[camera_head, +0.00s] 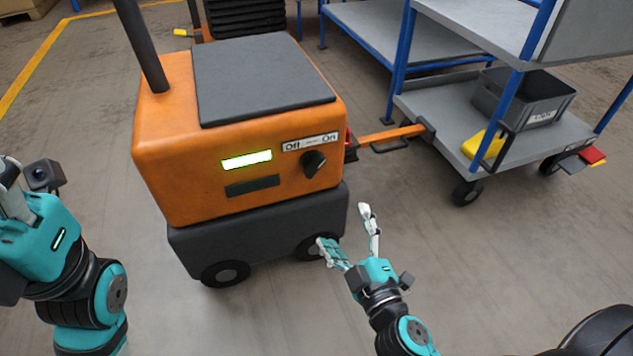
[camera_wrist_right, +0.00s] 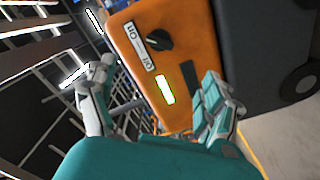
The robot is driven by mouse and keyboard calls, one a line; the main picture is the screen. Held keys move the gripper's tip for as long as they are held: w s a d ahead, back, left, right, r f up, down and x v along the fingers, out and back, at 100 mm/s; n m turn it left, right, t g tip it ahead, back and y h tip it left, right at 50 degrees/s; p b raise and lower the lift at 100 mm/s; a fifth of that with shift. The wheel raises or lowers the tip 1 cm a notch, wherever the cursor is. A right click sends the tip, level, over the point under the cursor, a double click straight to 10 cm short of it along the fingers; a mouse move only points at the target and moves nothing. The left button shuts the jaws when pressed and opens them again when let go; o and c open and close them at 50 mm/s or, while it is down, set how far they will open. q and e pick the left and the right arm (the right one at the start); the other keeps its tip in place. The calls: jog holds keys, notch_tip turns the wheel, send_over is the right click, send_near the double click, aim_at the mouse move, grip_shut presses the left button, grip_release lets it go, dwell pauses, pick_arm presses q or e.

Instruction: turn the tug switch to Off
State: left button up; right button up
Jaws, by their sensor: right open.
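The tug (camera_head: 165,150) is an orange box on a dark wheeled base. Its black rotary switch (camera_head: 314,164) sits on the front face under a white label (camera_head: 310,142) reading Off at left and On at right. Which word the knob points to is too small to tell. My right gripper (camera_head: 345,228) is open and empty, below and right of the switch, apart from it. In the right wrist view the switch (camera_wrist_right: 159,40) shows beyond the spread fingers (camera_wrist_right: 158,72). My left gripper (camera_head: 12,185) is at the left edge, partly cut off; its fingers are unclear.
A lit green display (camera_head: 246,160) and a dark slot (camera_head: 252,186) are on the tug's face. An orange bar (camera_head: 388,136) links it to a blue-framed cart (camera_head: 480,110) carrying a grey crate (camera_head: 525,95). The floor before the tug is clear.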

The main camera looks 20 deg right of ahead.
aim_at(316, 170)
jog(key=w, duration=0.5)
jog(key=w+b, duration=0.1)
jog(key=w, duration=1.1)
jog(key=shift+a+b, duration=0.3)
jog(key=c, duration=1.2)
